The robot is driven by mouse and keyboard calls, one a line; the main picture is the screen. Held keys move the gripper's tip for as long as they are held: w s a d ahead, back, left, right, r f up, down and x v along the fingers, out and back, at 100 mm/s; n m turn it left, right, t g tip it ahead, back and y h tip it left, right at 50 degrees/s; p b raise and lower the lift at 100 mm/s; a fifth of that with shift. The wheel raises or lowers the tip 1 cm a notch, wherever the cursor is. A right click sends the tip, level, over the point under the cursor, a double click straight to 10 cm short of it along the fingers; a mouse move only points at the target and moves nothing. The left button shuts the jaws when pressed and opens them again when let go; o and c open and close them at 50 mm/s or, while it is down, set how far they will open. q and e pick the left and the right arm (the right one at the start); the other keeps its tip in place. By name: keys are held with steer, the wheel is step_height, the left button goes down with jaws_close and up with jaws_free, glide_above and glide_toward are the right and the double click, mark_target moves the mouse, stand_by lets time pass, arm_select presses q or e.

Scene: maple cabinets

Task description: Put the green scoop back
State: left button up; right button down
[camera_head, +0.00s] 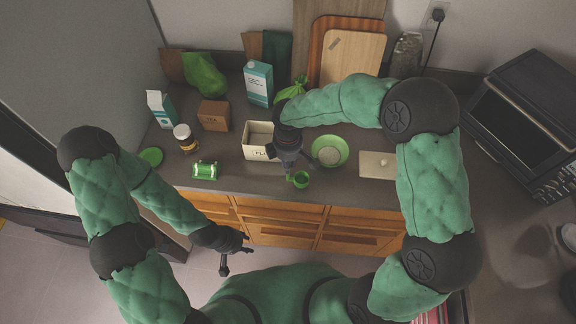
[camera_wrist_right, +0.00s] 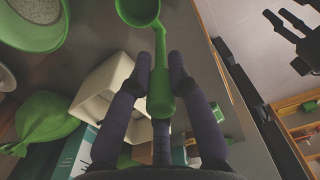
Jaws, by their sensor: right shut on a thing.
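The green scoop (camera_head: 300,179) is in my right gripper (camera_head: 290,168), above the front part of the counter. The scoop's cup points away from the gripper and is partly cut off by the top edge. The cream flour box (camera_head: 259,152), open at the top, stands just left of my right gripper. My left gripper (camera_head: 235,257) is empty and low in front of the drawers, its fingers apart.
A green bowl (camera_head: 342,147) with pale contents stands right of the flour box. A green tin (camera_head: 206,171), a jar (camera_head: 185,139), a brown box (camera_head: 213,115) and cartons (camera_head: 259,84) stand left and behind. A pale board (camera_head: 377,165) lies right.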

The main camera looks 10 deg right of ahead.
steer(key=shift+f, duration=0.85)
steer(key=shift+f, duration=0.2)
steer(key=c, duration=1.2)
jaws_free()
steer(key=shift+o, duration=0.2)
steer(key=shift+r, duration=0.15)
step_height(320, 180, up, 12)
steer(key=shift+r+p, duration=0.1)
steer(key=shift+p, duration=0.3)
